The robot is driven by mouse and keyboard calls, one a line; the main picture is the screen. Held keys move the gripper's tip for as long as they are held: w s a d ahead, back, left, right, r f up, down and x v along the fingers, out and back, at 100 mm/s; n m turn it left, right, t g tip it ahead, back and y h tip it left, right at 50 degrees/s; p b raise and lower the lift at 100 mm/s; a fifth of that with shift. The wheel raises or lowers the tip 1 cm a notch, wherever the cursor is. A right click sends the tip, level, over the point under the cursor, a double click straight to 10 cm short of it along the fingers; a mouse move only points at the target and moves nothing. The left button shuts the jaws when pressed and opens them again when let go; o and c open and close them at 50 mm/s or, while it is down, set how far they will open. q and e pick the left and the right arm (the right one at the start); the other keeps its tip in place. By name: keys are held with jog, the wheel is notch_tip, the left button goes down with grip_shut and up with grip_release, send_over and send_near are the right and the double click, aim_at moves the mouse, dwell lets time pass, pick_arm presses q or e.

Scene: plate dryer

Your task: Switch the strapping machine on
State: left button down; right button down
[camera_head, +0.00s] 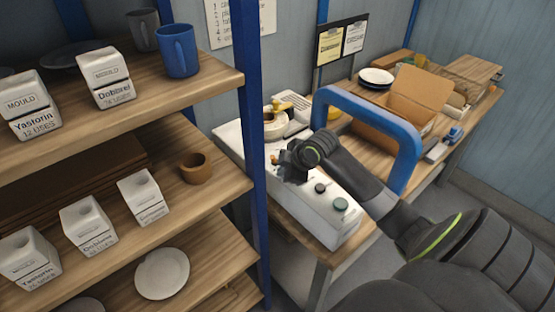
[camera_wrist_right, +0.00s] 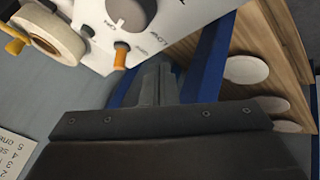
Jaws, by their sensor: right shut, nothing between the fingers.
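An orange switch-like peg (camera_head: 274,159) sticks out beside my right gripper (camera_head: 284,167). In the right wrist view, the peg (camera_wrist_right: 120,56) stands on the white labelled panel (camera_wrist_right: 165,22), just left of and beyond my shut fingertips (camera_wrist_right: 160,72). The right gripper is shut and empty; I cannot tell whether it touches the machine. It hides part of the panel. My left gripper is not in view.
A blue frame arch (camera_head: 410,155) rises over the bench behind my right arm. A blue post (camera_head: 252,130) and wooden shelves (camera_head: 220,205) with white moulds stand at left. A tape roll (camera_wrist_right: 52,32) is near the panel. An open cardboard box (camera_head: 420,100) sits farther back.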

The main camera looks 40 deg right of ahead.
aim_at(274, 160)
jog(key=w, duration=0.1)
jog(key=w+f+p, duration=0.1)
jog(key=w, duration=0.1)
jog(key=shift+w+d+f+p, duration=0.2)
jog(key=shift+w+d+p, duration=0.1)
jog(key=shift+d, duration=0.05)
jog(key=shift+w+d, duration=0.4)
jog(key=shift+w, duration=0.35)
